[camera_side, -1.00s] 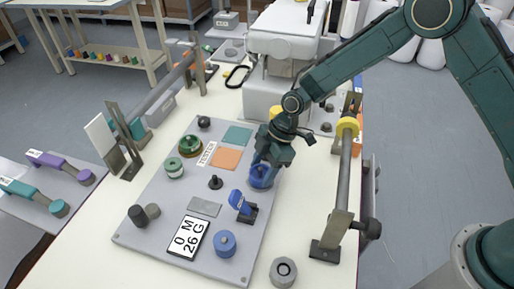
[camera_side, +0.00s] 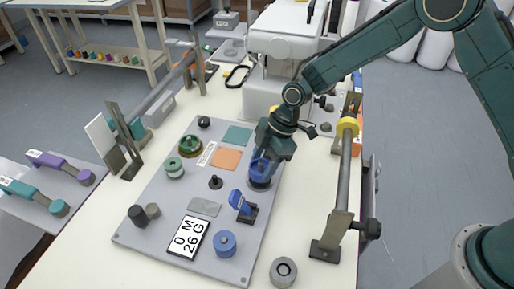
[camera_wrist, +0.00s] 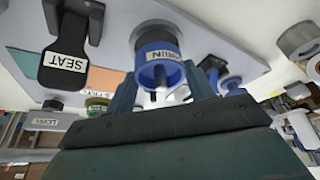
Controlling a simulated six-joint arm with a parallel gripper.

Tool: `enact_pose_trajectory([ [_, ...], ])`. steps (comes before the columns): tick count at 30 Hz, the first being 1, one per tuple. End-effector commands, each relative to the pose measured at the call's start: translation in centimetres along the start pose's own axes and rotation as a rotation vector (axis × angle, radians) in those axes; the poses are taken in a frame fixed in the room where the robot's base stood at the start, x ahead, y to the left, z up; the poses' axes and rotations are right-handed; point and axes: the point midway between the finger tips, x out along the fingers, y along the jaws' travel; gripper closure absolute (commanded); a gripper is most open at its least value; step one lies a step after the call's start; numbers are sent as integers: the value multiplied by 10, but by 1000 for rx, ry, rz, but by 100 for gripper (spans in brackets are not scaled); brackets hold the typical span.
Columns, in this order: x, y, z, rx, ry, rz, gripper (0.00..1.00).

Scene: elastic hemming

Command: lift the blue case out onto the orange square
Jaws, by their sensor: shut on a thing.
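My gripper (camera_side: 268,158) is shut on the blue case (camera_side: 260,168) at the right side of the grey board. In the wrist view the blue case (camera_wrist: 160,68), with a white label, sits between the two fingers (camera_wrist: 162,95). A grey round seat (camera_side: 260,185) shows just below the case, which stands a little raised in it or just over it; I cannot tell if it is fully clear. The orange square (camera_side: 226,159) lies flat and empty on the board, left of my gripper.
A teal square (camera_side: 238,136) lies behind the orange one. A blue lever clamp (camera_side: 240,203), a black peg (camera_side: 215,182) and a blue round spool (camera_side: 225,243) stand nearer the front. Green round pieces (camera_side: 190,146) stand to the left.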

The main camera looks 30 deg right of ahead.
Motion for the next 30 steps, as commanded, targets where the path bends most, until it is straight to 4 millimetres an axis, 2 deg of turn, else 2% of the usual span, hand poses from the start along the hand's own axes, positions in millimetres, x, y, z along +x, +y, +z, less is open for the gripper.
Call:
enact_pose_trajectory([
  [8,-2,0,-1,-1,1,2,74],
  [30,-36,1,-15,-1,1,2,74],
])
